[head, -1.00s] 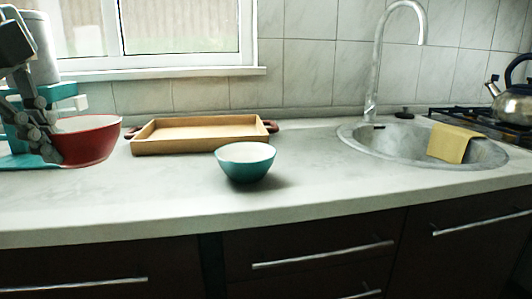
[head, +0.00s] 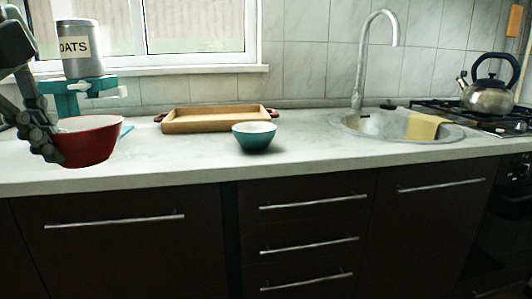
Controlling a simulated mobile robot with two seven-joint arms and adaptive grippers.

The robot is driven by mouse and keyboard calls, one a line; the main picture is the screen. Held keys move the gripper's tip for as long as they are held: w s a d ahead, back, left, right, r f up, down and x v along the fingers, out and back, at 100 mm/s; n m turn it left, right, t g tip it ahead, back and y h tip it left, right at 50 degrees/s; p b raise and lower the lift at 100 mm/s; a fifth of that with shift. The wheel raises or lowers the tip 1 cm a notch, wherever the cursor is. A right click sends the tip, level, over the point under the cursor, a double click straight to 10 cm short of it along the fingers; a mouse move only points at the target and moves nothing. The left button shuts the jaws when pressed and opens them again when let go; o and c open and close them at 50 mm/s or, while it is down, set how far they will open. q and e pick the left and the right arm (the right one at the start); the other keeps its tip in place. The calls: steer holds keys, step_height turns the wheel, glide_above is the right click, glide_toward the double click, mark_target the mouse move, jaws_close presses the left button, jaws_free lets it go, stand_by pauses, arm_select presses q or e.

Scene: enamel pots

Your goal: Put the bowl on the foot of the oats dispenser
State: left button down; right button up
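A red bowl (head: 95,147) with a pale inside is at the left of the head view. My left gripper (head: 50,146) is shut on its left rim and holds it roughly upright, in front of the oats dispenser. The dispenser has a grey canister (head: 80,50) labelled OATS on a teal stand (head: 62,103) with a white spout. Its teal foot (head: 126,129) is mostly hidden behind the red bowl; only a corner shows. A second bowl, teal with a pale inside (head: 254,142), stands on the counter. My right gripper is not in view.
A wooden tray (head: 215,126) with dark red handles lies behind the teal bowl. A sink (head: 370,127) with a tap and a yellow cloth (head: 424,126) is to the right, then a hob with a kettle (head: 488,97).

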arm_select(q)
steer(key=a+f+m+g+h+p, duration=0.2)
steer(key=a+f+m+h, duration=0.1)
steer(key=a+f+m, duration=0.65)
steer(key=w+d+f+n+g+y+p, duration=0.1)
steer(key=w+d+f+n+y, duration=0.2)
steer(key=d+f+n, duration=0.5)
steer(key=w+d+f+n+g+y+p, duration=0.1)
steer(key=d+f+n+y, duration=0.4)
steer(key=n, duration=1.5)
steer(key=w+d+f+p, duration=0.1)
steer(key=d+f, duration=0.2)
steer(key=d, duration=0.4)
steer(key=shift+w+f+g, duration=0.3)
steer(key=shift+w+f, duration=0.05)
steer(key=shift+w, duration=0.05)
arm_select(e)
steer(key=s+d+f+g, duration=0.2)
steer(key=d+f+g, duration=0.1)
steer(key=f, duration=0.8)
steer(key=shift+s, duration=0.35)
